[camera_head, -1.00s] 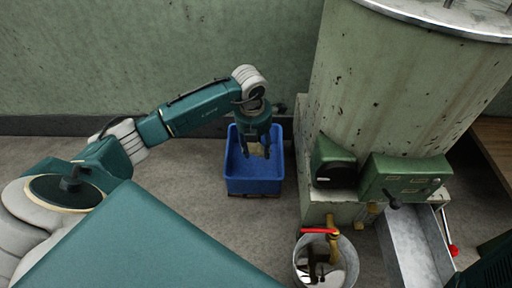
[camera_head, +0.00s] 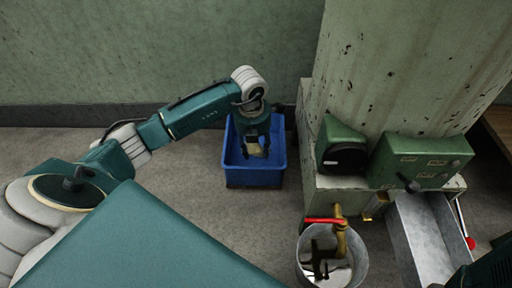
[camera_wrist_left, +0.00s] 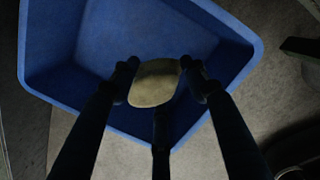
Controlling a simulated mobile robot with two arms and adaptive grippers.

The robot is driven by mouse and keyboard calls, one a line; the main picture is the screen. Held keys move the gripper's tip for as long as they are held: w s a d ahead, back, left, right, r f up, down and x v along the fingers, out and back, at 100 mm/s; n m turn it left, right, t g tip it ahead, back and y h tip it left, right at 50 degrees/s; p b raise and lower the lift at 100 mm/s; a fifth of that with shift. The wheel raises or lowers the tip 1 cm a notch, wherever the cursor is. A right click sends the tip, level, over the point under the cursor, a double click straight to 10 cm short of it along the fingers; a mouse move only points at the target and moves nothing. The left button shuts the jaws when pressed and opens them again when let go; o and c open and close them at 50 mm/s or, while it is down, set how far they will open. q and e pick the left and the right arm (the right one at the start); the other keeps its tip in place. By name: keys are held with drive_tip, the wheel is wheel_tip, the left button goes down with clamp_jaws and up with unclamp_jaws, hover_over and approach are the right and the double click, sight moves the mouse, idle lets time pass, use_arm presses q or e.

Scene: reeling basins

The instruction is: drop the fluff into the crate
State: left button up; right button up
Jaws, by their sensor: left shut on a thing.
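The blue crate (camera_head: 252,178) stands on the floor near the wall, and its rim and inside fill the upper part of the left wrist view (camera_wrist_left: 48,45). The fluff is a pale beige, rounded lump (camera_wrist_left: 155,83) in the left wrist view, and a small pale patch (camera_head: 253,148) in the head view. My left gripper (camera_head: 257,152) is shut on the fluff, with its fingers on either side of it, over the crate opening. The crate's inside looks empty where it shows. My right gripper cannot be made out; only a dark part shows at the lower right corner.
A tall speckled green tank (camera_head: 405,70) with green control boxes (camera_head: 420,163) stands right of the crate. A metal bucket (camera_head: 345,262) sits under a red-handled tap (camera_head: 338,232). A metal trough (camera_head: 425,235) lies at the right. The floor left of the crate is clear.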

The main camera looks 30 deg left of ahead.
use_arm(q)
drive_tip(key=o, duration=1.2)
drive_tip(key=shift+r, duration=0.1)
drive_tip(key=r, duration=0.4)
drive_tip(key=s+r, duration=0.1)
drive_tip(key=r, duration=0.6)
drive_tip(key=shift+s+r, duration=0.25)
drive_tip(key=shift+r, duration=0.15)
